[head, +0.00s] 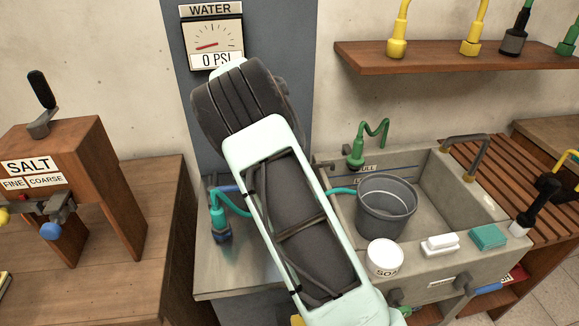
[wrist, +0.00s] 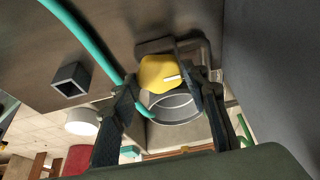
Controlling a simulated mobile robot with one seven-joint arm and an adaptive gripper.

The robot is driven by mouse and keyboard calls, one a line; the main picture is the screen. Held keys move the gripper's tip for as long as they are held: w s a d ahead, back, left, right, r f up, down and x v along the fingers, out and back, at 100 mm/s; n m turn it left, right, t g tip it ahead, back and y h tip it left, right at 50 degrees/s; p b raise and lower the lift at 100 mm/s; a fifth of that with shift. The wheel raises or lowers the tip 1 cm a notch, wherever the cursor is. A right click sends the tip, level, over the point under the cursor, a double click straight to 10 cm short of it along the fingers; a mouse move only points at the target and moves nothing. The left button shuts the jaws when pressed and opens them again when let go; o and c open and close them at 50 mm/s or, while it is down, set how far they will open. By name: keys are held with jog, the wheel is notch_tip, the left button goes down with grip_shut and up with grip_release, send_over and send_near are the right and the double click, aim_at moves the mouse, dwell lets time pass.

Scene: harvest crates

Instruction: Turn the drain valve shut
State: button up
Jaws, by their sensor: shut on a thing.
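In the wrist view a yellow knob (wrist: 160,72) with a white mark on its face sits between the two dark fingers of my gripper (wrist: 163,84). The fingers are shut on it from both sides. No label shows on the knob, so I cannot tell from the frames whether it is the drain valve. In the head view my pale arm hides the gripper and the knob. A "WATER" gauge (head: 211,45) on the wall panel reads 0 PSI.
A grey bucket (head: 387,210) stands in the sink (head: 432,215), with a teal hose (head: 236,207) running toward it. A white soap tub (head: 384,258), a white block (head: 440,245) and a teal sponge (head: 488,237) sit on the front rim. A salt grinder (head: 60,165) stands left.

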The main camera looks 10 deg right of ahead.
jog(key=o, duration=1.2)
jog(key=shift+c, duration=0.2)
jog(key=v, duration=1.2)
